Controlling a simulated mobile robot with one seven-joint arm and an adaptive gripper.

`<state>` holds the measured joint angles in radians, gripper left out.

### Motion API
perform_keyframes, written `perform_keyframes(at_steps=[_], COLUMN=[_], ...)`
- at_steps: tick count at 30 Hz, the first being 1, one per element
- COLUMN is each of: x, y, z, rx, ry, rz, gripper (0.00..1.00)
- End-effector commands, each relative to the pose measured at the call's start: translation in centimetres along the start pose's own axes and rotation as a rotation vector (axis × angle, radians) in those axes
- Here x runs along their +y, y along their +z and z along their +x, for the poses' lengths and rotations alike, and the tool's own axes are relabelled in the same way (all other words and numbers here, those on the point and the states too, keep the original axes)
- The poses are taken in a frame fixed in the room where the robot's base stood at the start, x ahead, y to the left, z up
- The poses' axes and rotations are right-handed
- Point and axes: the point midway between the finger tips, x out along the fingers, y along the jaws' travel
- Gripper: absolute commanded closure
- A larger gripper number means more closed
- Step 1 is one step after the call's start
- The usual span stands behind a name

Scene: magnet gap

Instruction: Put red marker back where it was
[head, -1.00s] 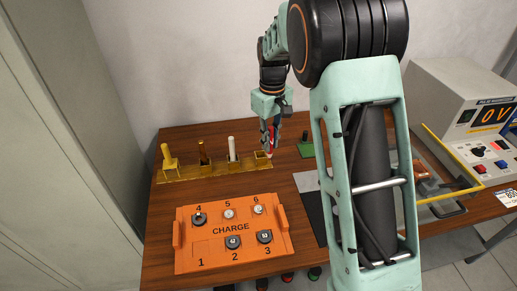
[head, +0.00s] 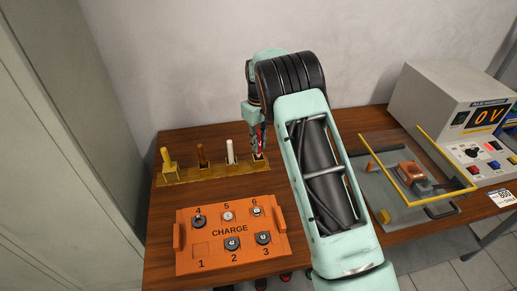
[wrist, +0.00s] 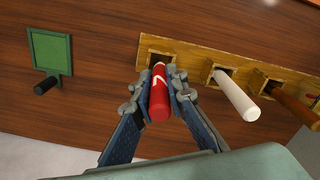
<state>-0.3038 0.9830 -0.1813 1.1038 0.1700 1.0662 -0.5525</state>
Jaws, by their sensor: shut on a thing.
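The red marker (wrist: 160,95) is gripped between the two fingers of my gripper (wrist: 159,88), its near end toward the wrist camera. In the head view my gripper (head: 259,150) is over the right end of the yellow-brown rack (head: 205,174). The red marker's far end is at the rack's end socket (wrist: 155,57); I cannot tell how deep it sits, as the marker and fingers hide part of the opening. A white marker (head: 230,151), a brown one (head: 202,155) and a yellow one (head: 166,158) stand in the other sockets.
An orange CHARGE box (head: 231,245) lies in front of the rack. A green square plate with a dark handle (wrist: 50,52) lies beside the rack. A tray with a yellow rail (head: 440,197) and a meter reading 0 V (head: 455,105) stand at right.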

Motion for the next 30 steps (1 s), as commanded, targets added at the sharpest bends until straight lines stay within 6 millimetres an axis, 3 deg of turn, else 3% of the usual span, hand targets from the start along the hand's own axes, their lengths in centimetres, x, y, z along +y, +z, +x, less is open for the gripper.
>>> perform_keyframes(at_steps=[6, 17, 18, 22, 30], x=[0.0, 0.0, 0.0, 0.0, 0.0], y=[0.0, 0.0, 0.0, 0.0, 0.0], z=[3.0, 3.5, 3.5, 3.4, 3.3], rx=[-0.002, 0.000, 0.000, 0.000, 0.000], ry=[0.000, 0.000, 0.000, 0.000, 0.000], rz=[0.000, 0.000, 0.000, 0.000, 0.000], gripper=[1.00, 1.00, 0.85, 0.71, 0.70])
